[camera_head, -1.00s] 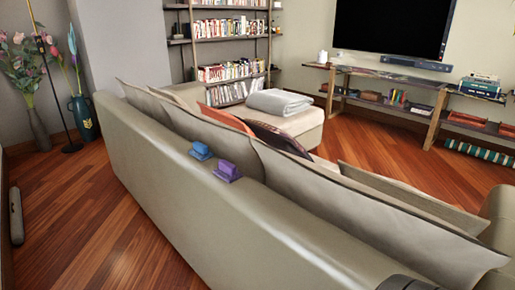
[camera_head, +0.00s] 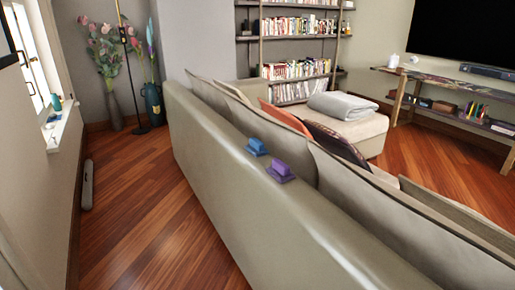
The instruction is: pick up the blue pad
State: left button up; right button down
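The blue pad (camera_head: 256,146) rests on top of the sofa's backrest, toward its far end. A purple pad (camera_head: 280,171) of similar shape sits just nearer along the same ledge, a small gap apart from it. Neither of my grippers shows in the head view now, so their state cannot be seen.
The beige sofa (camera_head: 230,190) runs from far left to near right. Bare wooden floor (camera_head: 150,220) lies left of it. A window sill (camera_head: 58,125) with small items is at left. Tall vases (camera_head: 152,104), a bookshelf (camera_head: 296,68) and a low console (camera_head: 450,110) stand beyond.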

aim_at(256, 147)
jog(key=i+j+z, duration=0.25)
jog(key=z, duration=0.15)
jog(key=i+j+z, duration=0.2)
jog(key=j+z, duration=0.2)
